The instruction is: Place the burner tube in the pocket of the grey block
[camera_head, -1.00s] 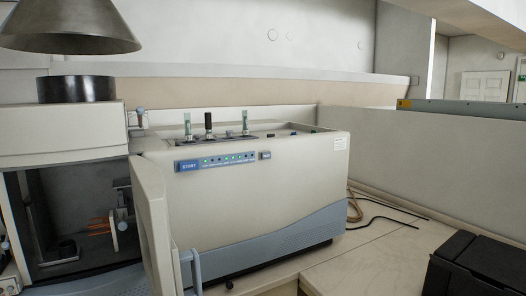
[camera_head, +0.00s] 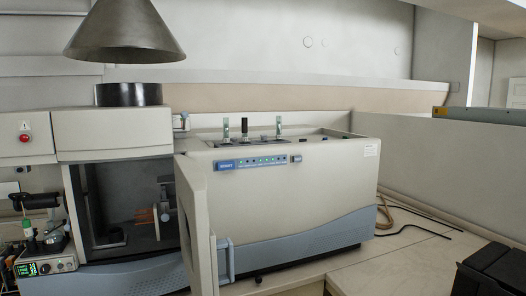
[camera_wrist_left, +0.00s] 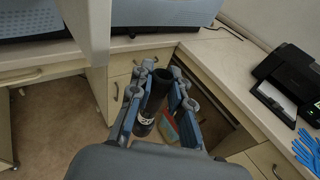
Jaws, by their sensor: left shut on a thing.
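My left gripper (camera_wrist_left: 161,76) shows only in the left wrist view, with its two blue-grey fingers pointing up the picture. It is shut on a dark cylinder (camera_wrist_left: 155,98) with a pale label near its lower end. I take this for the burner tube, but the view is too dark to be sure. It is held above the floor in front of the bench. The head view shows the spectrometer (camera_head: 285,200) with an open compartment (camera_head: 110,205) on its left, where a copper-coloured coil (camera_head: 146,215) sits. I cannot make out the grey block. My right gripper is in no view.
The spectrometer's open door (camera_head: 197,235) juts forward beside the compartment. A small bench device (camera_head: 42,265) with a green display stands at far left. A black box (camera_head: 490,270) and blue gloves (camera_wrist_left: 308,148) lie on the right bench. The counter right of the spectrometer is partly clear.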

